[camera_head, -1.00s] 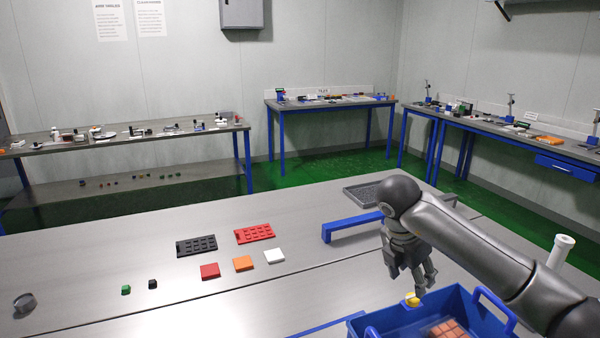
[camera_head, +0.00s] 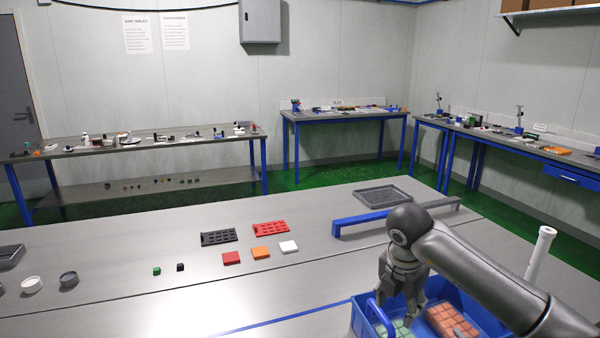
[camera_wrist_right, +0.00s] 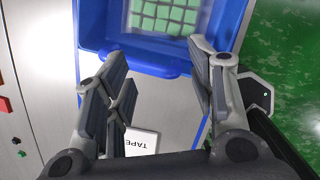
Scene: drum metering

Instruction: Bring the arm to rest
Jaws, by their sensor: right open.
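My right arm reaches in from the right in the head view. Its gripper (camera_head: 397,308) hangs pointing down at the left end of a blue crate (camera_head: 361,324). The crate's blue wall (camera_wrist_right: 140,62) lies ahead of the fingers, with pale green tiles (camera_wrist_right: 163,16) inside. Orange-red tiles (camera_head: 452,322) lie in the crate's other part. My left gripper is in neither view.
The grey bench (camera_head: 120,270) holds a black tray (camera_head: 218,237), a red tray (camera_head: 271,228) and several coloured tiles. A blue-ended bar (camera_head: 362,220) and grey tray (camera_head: 383,195) stand behind my arm. A white post (camera_head: 541,250) rises at right. The bench's left front is mostly clear.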

